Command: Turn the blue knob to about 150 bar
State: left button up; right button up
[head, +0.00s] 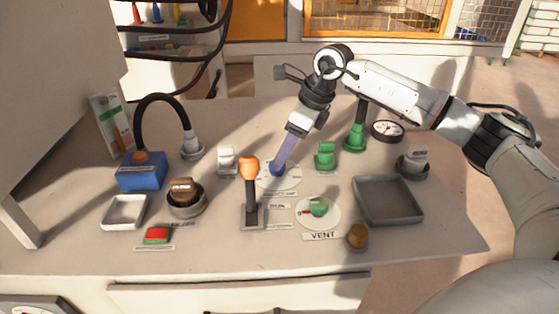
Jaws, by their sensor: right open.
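The blue knob (275,172) sits on a round white scale plate (291,180) in the middle of the panel, behind the orange-topped lever. My right gripper (281,163) comes down onto it from above, with its bluish fingers tilted and their tips at the knob. The fingers cover much of the knob, so its pointer and setting cannot be read. I cannot tell whether the fingers touch it. The right gripper is open. A round pressure gauge (388,130) stands at the back right; its reading is too small to make out. My left gripper is not in view.
The orange-topped lever (249,180) stands upright just in front of the knob. A green knob (317,206) on the VENT plate, a grey tray (389,201) and a green switch (325,155) are close by. A blue box (141,172) with a black hose stands left.

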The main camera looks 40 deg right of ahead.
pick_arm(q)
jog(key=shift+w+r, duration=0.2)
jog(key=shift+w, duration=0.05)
pick_arm(e)
jog(key=shift+x, duration=1.55)
jog(key=shift+w, duration=0.1)
jog(key=shift+c, duration=0.4)
jog(key=c, duration=0.9)
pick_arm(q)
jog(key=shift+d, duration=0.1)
pick_arm(e)
jog(key=shift+c, duration=0.2)
